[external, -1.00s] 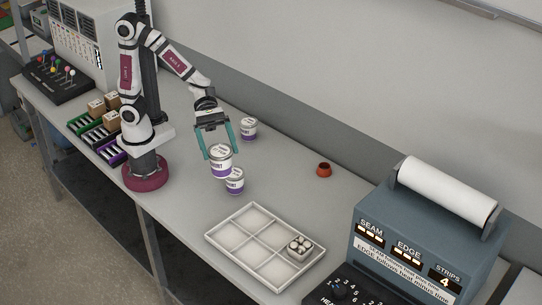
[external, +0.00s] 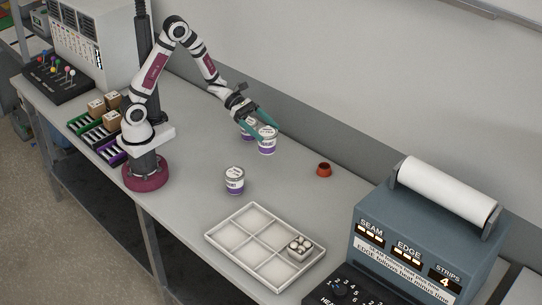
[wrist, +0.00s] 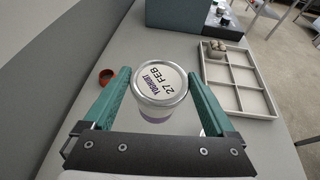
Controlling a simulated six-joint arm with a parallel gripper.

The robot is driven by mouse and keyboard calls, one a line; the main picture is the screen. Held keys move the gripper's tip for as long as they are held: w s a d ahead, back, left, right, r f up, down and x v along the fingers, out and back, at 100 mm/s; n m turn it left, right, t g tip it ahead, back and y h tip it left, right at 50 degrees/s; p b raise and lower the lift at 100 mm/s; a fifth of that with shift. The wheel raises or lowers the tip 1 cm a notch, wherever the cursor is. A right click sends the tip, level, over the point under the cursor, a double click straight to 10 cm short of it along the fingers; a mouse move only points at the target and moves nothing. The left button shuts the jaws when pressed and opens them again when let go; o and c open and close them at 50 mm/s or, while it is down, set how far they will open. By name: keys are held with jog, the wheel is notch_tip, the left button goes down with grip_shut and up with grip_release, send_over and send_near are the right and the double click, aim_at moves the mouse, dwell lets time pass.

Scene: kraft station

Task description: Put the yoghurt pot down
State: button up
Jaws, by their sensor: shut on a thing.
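My gripper (external: 258,120) is shut on a white yoghurt pot (external: 267,144) with a purple band, near the back of the bench. In the wrist view the pot (wrist: 160,84) sits upright between the teal fingers, its lid reading "YOGHURT 27 FEB". I cannot tell whether its base touches the bench. A third pot (external: 234,182) stands alone nearer the front.
A white divided tray (external: 212,238) holds a small item (external: 299,246) in one compartment. A small red pot (external: 324,169) stands to the right. A grey sealing machine (external: 425,230) fills the right end. Bench between the pots and tray is clear.

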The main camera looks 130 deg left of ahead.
jog(key=shift+n+y, duration=0.6)
jog(key=shift+y, duration=0.1)
jog(key=s+a+f, duration=0.1)
jog(key=f, duration=0.3)
jog(key=s+a+f, duration=0.1)
jog(key=s+f, duration=0.1)
jog(key=f, duration=0.1)
jog(key=s+a+f, duration=0.1)
jog(key=s+f, duration=0.1)
jog(key=f, duration=0.2)
jog(key=shift+a+f, duration=0.3)
jog(key=shift+f, duration=0.05)
jog(key=shift+f, duration=0.1)
jog(key=o, duration=1.2)
